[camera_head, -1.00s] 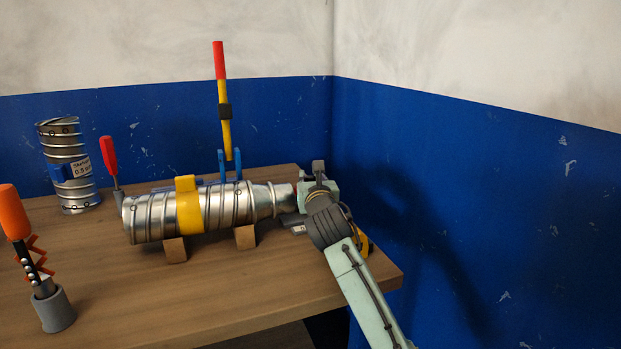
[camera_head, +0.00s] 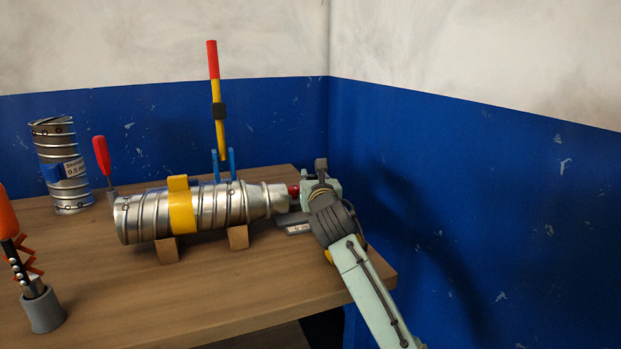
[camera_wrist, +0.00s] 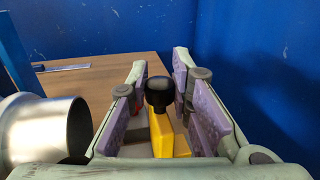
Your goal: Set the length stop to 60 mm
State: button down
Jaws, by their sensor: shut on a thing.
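A ribbed metal spiral duct (camera_head: 210,207) lies on wooden blocks, with a yellow band around it. My gripper (camera_head: 322,192) is at the duct's right end, near the table's right corner. In the wrist view, my gripper (camera_wrist: 160,88) has its purple-padded fingers either side of a black knob (camera_wrist: 160,93) on a yellow piece (camera_wrist: 161,132), apparently the length stop, and is shut on it. The duct's open end (camera_wrist: 50,128) is just left of the fingers. A scale strip (camera_wrist: 65,68) lies beyond; its marks are unreadable. The exact finger contact is hard to see.
A red-and-yellow lever (camera_head: 217,100) stands upright behind the duct. A red-handled tool (camera_head: 102,157) is at its left end. A labelled duct sample (camera_head: 63,170) and an orange-handled tool in a grey cup (camera_head: 43,308) stand left. Blue walls close off the back and right.

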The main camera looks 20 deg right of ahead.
jog(key=c, duration=1.4)
grip_release()
jog(key=shift+d, duration=0.3)
jog(key=shift+a, duration=0.1)
jog(key=s, duration=0.4)
jog(key=s+a, duration=0.1)
jog(key=s, duration=0.3)
jog(key=s+a, duration=0.1)
jog(key=s, duration=0.3)
jog(key=shift+a, duration=0.15)
